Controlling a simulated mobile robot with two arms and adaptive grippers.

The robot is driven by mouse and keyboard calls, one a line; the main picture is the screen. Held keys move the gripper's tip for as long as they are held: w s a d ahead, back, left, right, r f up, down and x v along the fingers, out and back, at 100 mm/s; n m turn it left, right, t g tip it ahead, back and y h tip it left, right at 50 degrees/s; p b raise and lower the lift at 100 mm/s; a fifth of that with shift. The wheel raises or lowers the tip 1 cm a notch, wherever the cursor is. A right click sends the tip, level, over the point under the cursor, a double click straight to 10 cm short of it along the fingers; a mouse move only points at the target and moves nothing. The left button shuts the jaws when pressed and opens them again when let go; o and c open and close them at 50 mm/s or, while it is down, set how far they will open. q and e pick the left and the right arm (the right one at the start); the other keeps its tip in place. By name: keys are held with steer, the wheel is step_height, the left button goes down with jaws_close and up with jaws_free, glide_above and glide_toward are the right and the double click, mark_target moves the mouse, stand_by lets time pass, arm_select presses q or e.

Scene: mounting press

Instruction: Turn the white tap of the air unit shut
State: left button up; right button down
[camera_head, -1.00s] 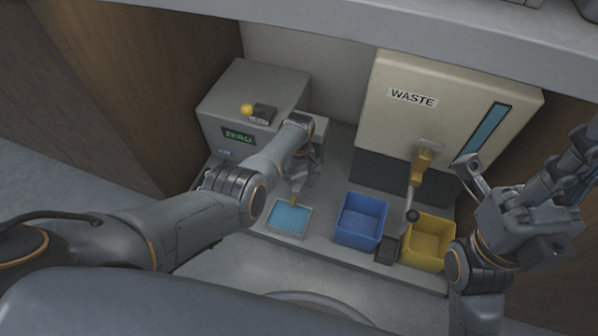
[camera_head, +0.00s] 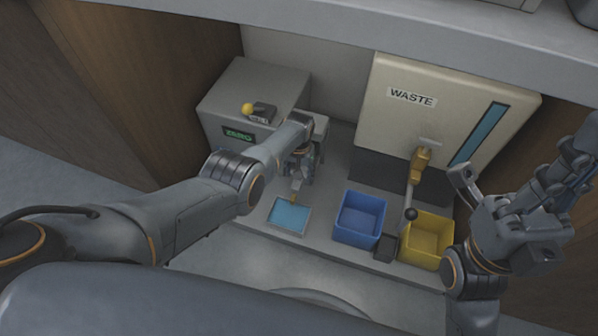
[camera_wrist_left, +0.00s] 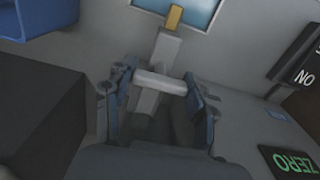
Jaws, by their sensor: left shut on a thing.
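The air unit (camera_head: 222,108) is the grey box at the back left, with a green "ZERO" display (camera_head: 238,136). Its white tap (camera_wrist_left: 160,82) shows in the left wrist view as a pale crossbar on a stem, with a brass-coloured tip (camera_wrist_left: 174,18) beyond it. My left gripper (camera_wrist_left: 160,92) is shut on the tap's crossbar, one finger at each end. In the head view my left gripper (camera_head: 300,172) is at the unit's front right and mostly hides the tap. My right gripper (camera_head: 515,170) is open and empty at the right.
A shallow tray with a blue inside (camera_head: 289,216) lies below the brass tip. A blue bin (camera_head: 360,219) and a yellow bin (camera_head: 427,240) stand to its right. A shelf overhangs the back.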

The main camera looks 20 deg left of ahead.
stand_by(0.6)
arm_select(q)
steer(key=o, duration=1.2)
steer(key=shift+r, duration=0.1)
steer(key=shift+w+r, duration=0.1)
steer(key=shift+r, duration=0.45)
step_height(320, 180, up, 11)
steer(key=shift+f, duration=0.2)
